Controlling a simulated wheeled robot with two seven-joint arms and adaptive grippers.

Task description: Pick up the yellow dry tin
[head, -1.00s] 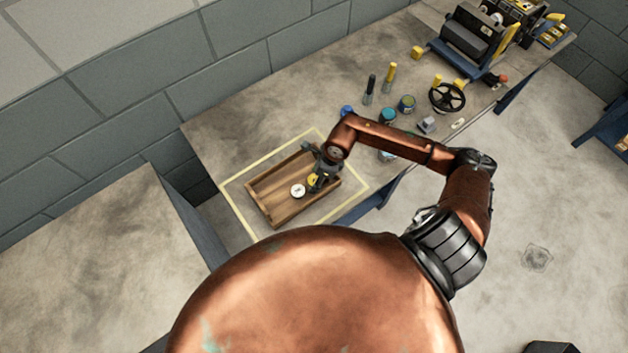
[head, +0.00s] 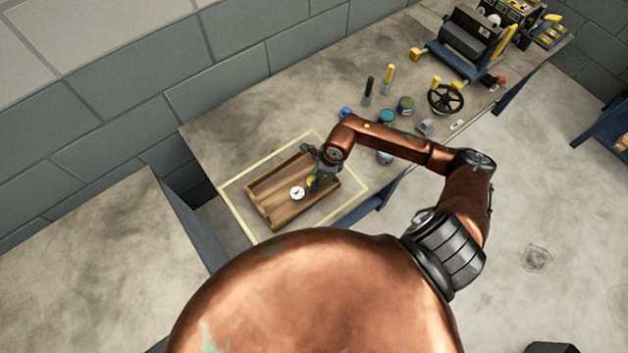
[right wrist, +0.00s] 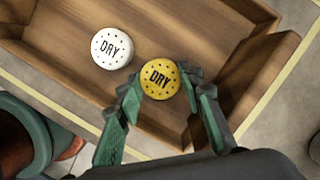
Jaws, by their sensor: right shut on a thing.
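The yellow dry tin (right wrist: 160,78) is round, with a perforated lid marked DRY. It is between the fingertips of my right gripper (right wrist: 162,92), which is shut on it over the right part of the wooden tray (right wrist: 75,80). In the head view the yellow tin (head: 312,181) shows partly beside my right gripper (head: 318,182). Whether the tin touches the tray floor is not clear. A white dry tin (right wrist: 112,48) stands in the tray to the left of it, also in the head view (head: 297,193). My left gripper is not in view.
The tray lies inside a pale yellow outline (head: 232,204) on the workbench (head: 240,125). Blue and green tins (head: 387,116), dark and yellow upright tools (head: 388,78) and a black handwheel (head: 446,98) stand further right. The left part of the tray is clear.

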